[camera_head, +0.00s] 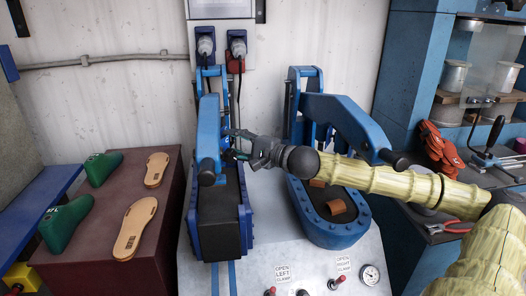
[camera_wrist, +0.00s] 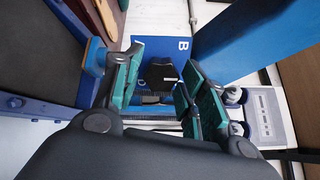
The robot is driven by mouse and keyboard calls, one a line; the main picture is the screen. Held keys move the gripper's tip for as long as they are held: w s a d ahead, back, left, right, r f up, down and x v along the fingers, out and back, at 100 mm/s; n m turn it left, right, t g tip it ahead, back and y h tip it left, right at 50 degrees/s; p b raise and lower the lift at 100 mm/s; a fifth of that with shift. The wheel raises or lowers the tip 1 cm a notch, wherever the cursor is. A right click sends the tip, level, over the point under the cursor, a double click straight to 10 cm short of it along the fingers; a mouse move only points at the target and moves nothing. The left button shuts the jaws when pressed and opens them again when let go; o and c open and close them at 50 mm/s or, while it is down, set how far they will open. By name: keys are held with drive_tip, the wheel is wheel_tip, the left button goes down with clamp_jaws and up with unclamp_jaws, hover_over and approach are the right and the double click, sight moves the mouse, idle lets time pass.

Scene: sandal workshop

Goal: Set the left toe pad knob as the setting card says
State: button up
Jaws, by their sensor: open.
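The left toe pad knob appears to be the black knob (camera_wrist: 162,72) in the wrist view, on a blue plate (camera_wrist: 181,46) with a white B at upper right and a partly hidden A at left. A short white mark lies on the knob's right side. My gripper (camera_wrist: 160,88) is open, with its green-padded fingers on either side of the knob; I cannot tell whether they touch it. In the head view my gripper (camera_head: 232,147) is beside the left press's blue arm (camera_head: 208,130), and the knob is hidden. I cannot make out a setting card.
The right press (camera_head: 340,232) holds brown pieces under its blue arm. Labels and red switches (camera_head: 335,283) sit on the front panel by a gauge (camera_head: 370,274). A maroon stand (camera_head: 105,235) with green lasts and tan soles is at left; red gloves (camera_head: 436,145) and tools are at right.

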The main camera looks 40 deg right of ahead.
drive_tip(key=v, duration=1.1)
idle(1.1)
drive_tip(key=shift+c, duration=0.4)
